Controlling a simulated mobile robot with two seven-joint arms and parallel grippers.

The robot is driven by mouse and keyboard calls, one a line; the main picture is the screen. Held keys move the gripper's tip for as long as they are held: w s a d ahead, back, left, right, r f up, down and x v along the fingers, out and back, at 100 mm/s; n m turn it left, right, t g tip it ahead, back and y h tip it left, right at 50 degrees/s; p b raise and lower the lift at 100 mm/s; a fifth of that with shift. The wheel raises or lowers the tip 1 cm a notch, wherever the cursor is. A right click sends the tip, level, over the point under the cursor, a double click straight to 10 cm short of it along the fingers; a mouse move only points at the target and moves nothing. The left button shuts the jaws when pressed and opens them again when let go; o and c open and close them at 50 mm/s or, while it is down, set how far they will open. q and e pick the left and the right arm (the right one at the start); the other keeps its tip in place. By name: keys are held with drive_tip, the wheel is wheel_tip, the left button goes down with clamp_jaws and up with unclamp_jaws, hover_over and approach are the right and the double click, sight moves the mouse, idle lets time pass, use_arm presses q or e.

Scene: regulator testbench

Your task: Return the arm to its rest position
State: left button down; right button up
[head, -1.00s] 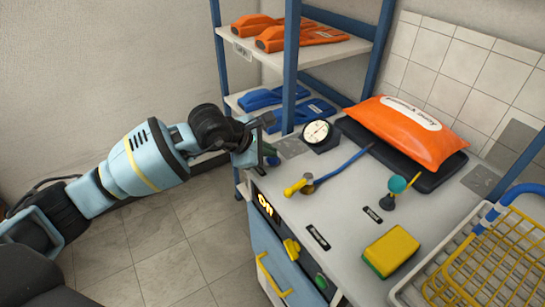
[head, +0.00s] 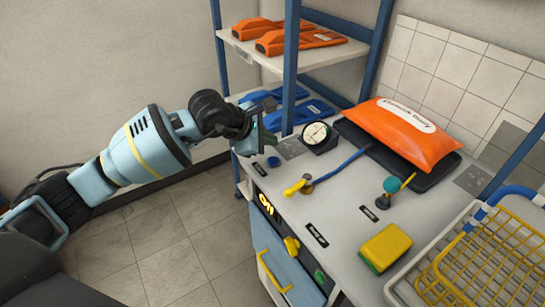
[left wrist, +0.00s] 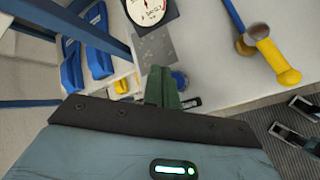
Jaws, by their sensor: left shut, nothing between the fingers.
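My left arm comes in from the left in the head view. My left gripper (head: 260,143) hangs above the left edge of the bench (head: 345,205), beside a small blue knob (head: 273,161) and apart from it. Its fingers are shut and empty. In the left wrist view the closed green fingertips (left wrist: 160,88) show in front of the blue knob (left wrist: 180,79).
On the bench are a round gauge (head: 316,134), a yellow-handled valve (head: 298,186), a teal knob (head: 392,185), a yellow sponge (head: 389,247) and an orange bag (head: 405,132). A wire basket (head: 480,258) stands right. A shelf rack (head: 289,60) rises behind the gripper.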

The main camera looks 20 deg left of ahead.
use_arm(q)
drive_tip(key=shift+r+p, duration=0.3)
drive_tip(key=shift+r, duration=0.6)
use_arm(e)
drive_tip(key=shift+w+r, duration=0.4)
drive_tip(key=shift+r, duration=0.15)
use_arm(q)
drive_tip(key=shift+f, duration=0.1)
